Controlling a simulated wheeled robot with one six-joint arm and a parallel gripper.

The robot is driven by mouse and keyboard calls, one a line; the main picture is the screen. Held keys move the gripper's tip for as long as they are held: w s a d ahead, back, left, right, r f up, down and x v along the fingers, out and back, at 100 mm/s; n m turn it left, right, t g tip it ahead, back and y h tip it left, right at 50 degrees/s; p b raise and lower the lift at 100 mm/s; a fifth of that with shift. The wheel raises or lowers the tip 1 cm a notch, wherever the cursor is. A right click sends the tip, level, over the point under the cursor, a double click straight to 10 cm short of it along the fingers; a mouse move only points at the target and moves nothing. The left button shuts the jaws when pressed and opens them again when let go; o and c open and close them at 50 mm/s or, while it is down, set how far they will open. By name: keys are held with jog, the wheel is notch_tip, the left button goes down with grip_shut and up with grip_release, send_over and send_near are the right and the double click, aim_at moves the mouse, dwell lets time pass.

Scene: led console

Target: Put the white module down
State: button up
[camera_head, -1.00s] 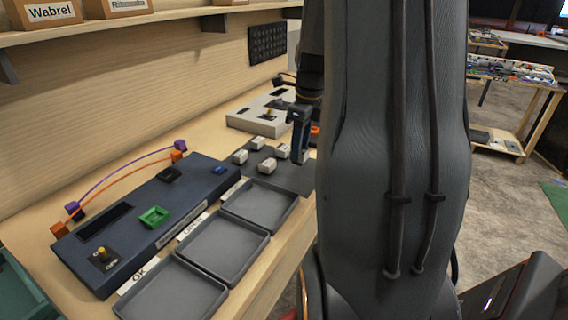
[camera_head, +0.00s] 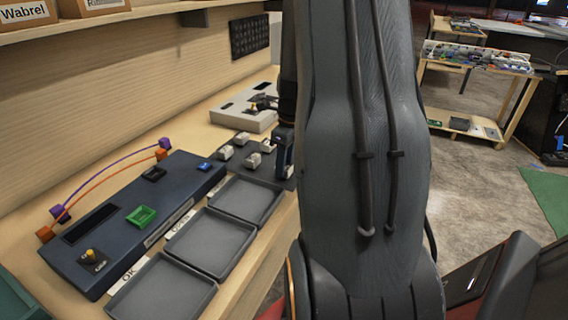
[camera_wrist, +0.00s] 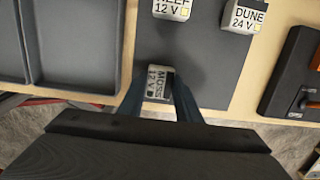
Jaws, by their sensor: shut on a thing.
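My gripper (camera_head: 284,165) is beside the right end of a dark grey mat, partly behind my own arm in the head view. In the wrist view my gripper (camera_wrist: 160,80) is shut on a white module (camera_wrist: 160,84) marked MOSS 12 V, with a blue finger on either side. The module is over the edge of the grey mat (camera_wrist: 200,75); I cannot tell whether it touches the mat. In the head view the held module is not clearly seen. Several other white modules (camera_head: 253,160) stand on the mat, including one marked DUNE 24 V (camera_wrist: 243,15).
A dark blue console (camera_head: 130,225) with a green frame (camera_head: 141,216) lies left of three grey trays (camera_head: 215,244). A light grey device (camera_head: 245,108) stands behind the mat. In the wrist view a black device (camera_wrist: 290,75) sits to the right, with bare wood between.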

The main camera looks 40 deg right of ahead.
aim_at(288, 167)
jog(key=o, duration=1.1)
jog(key=shift+c, duration=0.2)
notch_tip(288, 167, up, 12)
jog(key=s+b, duration=0.1)
jog(key=b, duration=0.2)
jog(key=s+a+f+n, duration=0.1)
jog(key=a+f+n, duration=0.1)
jog(key=a+n, duration=0.5)
jog(key=s+a+f+n, duration=0.1)
jog(key=a+f+n, duration=0.1)
jog(key=a+n, duration=0.5)
jog(key=a+f+n, duration=0.3)
jog(key=a+n, duration=0.4)
jog(key=n, duration=0.1)
jog(key=shift+s+a+f+h, duration=0.1)
jog(key=shift+s+a+h, duration=0.2)
jog(key=shift+s+a, duration=0.1)
jog(key=s+a+f+n, duration=0.1)
jog(key=a+n, duration=0.1)
jog(key=n, duration=0.1)
jog(key=s+a+n, duration=0.2)
jog(key=n, duration=0.1)
jog(key=s+a+f+n, duration=0.1)
jog(key=a+n, duration=0.1)
jog(key=n, duration=0.1)
jog(key=shift+s+a+f+n, duration=0.25)
jog(key=shift+a+f+n, duration=0.05)
jog(key=shift+a+f, duration=0.05)
